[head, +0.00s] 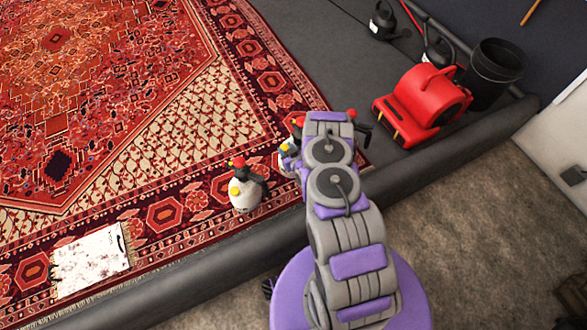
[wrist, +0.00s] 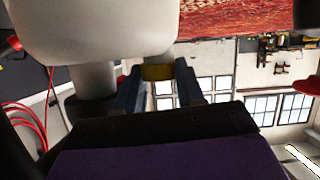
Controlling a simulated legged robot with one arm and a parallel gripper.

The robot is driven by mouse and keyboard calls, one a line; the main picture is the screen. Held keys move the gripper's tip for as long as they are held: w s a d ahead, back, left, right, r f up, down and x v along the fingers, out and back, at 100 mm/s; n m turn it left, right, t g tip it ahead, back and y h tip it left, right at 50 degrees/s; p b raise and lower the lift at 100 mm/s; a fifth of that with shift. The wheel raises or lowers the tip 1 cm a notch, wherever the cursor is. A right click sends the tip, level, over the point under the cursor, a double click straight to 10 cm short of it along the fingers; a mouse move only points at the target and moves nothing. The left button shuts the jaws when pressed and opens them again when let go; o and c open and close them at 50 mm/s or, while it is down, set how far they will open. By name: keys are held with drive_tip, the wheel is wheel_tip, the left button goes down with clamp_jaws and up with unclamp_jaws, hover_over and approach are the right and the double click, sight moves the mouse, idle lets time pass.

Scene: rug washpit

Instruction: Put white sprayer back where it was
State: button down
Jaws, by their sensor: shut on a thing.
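In the wrist view, a white rounded body (wrist: 100,28) fills the upper left, close to the camera. My gripper (wrist: 160,82) is shut on this white sprayer; a yellow band shows between its fingers. In the head view my arm hides most of the gripper and the held sprayer. A white body with a blue mark (head: 287,152) shows just left of my arm, with red and black parts near it; I cannot tell whether all belong to one sprayer.
A red blower (head: 430,96) and a black bucket (head: 497,68) stand at the upper right. A dark sprayer (head: 382,22) stands at the back. A whitish patch (head: 92,260) lies on the rug. A raised dark edge (head: 210,280) borders the pit.

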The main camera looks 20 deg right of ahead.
wheel_tip(320, 180, down, 10)
drive_tip(key=b, duration=0.3)
drive_tip(key=shift+r+b, duration=0.15)
drive_tip(key=shift+b, duration=0.15)
drive_tip(key=c, duration=0.7)
unclamp_jaws()
drive_tip(key=shift+o, duration=0.2)
